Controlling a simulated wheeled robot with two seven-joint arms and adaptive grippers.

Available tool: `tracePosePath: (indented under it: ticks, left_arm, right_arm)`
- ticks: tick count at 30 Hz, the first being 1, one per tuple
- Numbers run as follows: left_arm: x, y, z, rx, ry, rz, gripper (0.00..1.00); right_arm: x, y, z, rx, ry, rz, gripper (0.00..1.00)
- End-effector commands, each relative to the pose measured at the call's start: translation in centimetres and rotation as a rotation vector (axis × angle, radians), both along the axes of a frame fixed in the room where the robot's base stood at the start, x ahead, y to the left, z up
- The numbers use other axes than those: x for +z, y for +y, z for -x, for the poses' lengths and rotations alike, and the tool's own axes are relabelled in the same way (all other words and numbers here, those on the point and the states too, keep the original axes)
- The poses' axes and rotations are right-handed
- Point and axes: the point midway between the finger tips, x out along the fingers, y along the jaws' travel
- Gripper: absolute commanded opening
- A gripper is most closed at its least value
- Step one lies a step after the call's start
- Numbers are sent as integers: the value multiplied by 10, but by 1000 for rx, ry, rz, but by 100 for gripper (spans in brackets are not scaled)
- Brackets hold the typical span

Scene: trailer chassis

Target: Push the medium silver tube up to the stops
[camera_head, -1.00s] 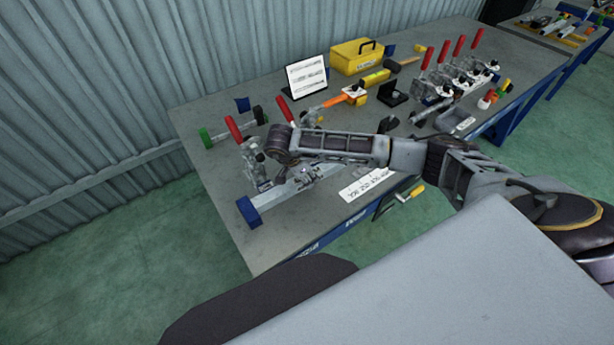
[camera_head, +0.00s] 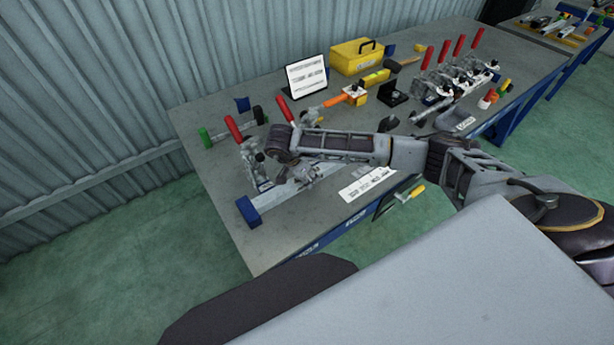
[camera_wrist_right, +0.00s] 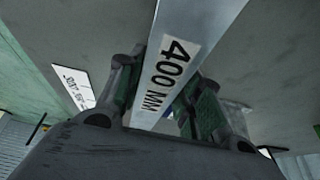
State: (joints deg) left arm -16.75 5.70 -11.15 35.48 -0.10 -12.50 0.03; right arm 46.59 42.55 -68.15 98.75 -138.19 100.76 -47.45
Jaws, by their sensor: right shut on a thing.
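The silver tube (camera_head: 277,195) lies along the near left part of the workbench, beside the toggle clamps. In the right wrist view, a silver square tube with a "400 MM" label (camera_wrist_right: 172,70) runs away between the fingers. My right gripper (camera_head: 300,176) is low over the bench and shut on this tube; in the wrist view its fingers (camera_wrist_right: 160,95) are on either side of it. A blue block (camera_head: 248,211) is at the tube's near left end. My forearm hides the tube's far end, and stops there cannot be made out. My left gripper is not in view.
Red-handled toggle clamps (camera_head: 246,155) stand just behind the tube. A white label strip (camera_head: 367,184) lies at the bench's front edge. A yellow toolbox (camera_head: 356,57), a sign (camera_head: 307,77) and more red-handled clamps (camera_head: 455,75) stand farther back. Bare bench (camera_head: 215,180) is at the left.

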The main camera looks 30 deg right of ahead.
Motion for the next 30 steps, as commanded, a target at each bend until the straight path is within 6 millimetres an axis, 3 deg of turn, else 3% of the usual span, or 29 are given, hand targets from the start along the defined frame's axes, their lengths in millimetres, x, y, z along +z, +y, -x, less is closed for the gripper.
tracePosePath:
  ticks: [30]
  left_arm:
    - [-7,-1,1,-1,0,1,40]
  right_arm:
    - [0,8,-4,3,-4,-6,0]
